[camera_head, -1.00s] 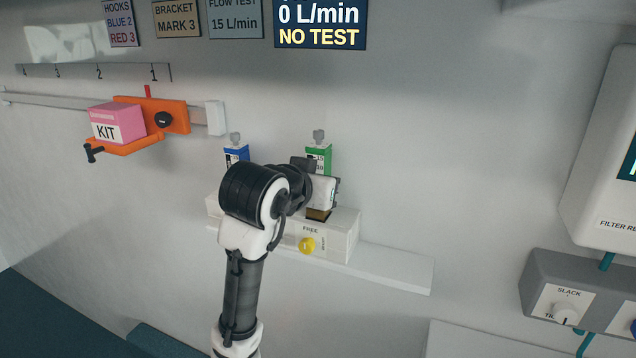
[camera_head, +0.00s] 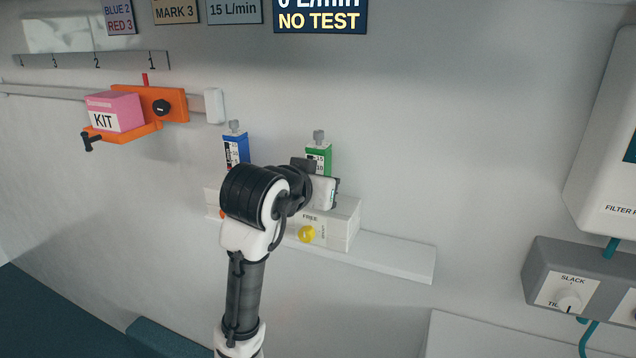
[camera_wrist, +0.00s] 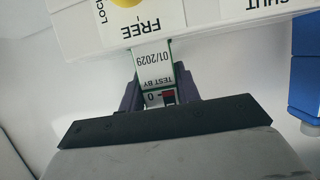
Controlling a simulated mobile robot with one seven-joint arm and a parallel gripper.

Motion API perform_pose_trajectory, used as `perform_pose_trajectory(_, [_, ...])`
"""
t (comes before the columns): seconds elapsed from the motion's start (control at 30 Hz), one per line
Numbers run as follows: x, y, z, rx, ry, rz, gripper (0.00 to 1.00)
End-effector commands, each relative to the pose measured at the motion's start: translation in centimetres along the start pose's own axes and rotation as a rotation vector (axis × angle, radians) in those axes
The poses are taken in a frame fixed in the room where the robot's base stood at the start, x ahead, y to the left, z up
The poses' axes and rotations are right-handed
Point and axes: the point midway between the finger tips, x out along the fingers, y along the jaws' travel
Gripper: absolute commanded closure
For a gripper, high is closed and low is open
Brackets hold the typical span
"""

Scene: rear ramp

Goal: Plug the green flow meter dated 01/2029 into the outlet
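The green flow meter (camera_head: 319,156), with a grey knob on top, stands upright above the white outlet box (camera_head: 345,232). The wrist view shows its label (camera_wrist: 153,58) reading "TEST BY 01/2029". My gripper (camera_head: 320,182) is shut on it, with dark fingers on both sides of the meter in the wrist view (camera_wrist: 158,88). The meter's lower end meets the box edge beside the word FREE; I cannot tell whether it is seated. The outlet's yellow knob (camera_head: 307,234) is on the box front. A blue flow meter (camera_head: 236,150) stands to the left, its lower part hidden by my arm.
The box sits on a white shelf (camera_head: 405,260) with bare room at its right. An orange bracket (camera_head: 172,104) holds a pink KIT box (camera_head: 115,112) on the left rail. The display (camera_head: 320,18) reads "NO TEST". A grey SLACK control box (camera_head: 545,275) is at right.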

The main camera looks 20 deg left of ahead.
Motion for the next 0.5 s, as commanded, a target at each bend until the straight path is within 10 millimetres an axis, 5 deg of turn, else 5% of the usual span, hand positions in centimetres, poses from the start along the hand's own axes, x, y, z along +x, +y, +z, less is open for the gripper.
perform_pose_trajectory(0.2, [-0.04,0.0,-0.06,0.0,0.001,0.0,0.42])
perform_pose_trajectory(0.5, [-0.2,-0.02,0.02,-0.001,-0.001,0.0,0.42])
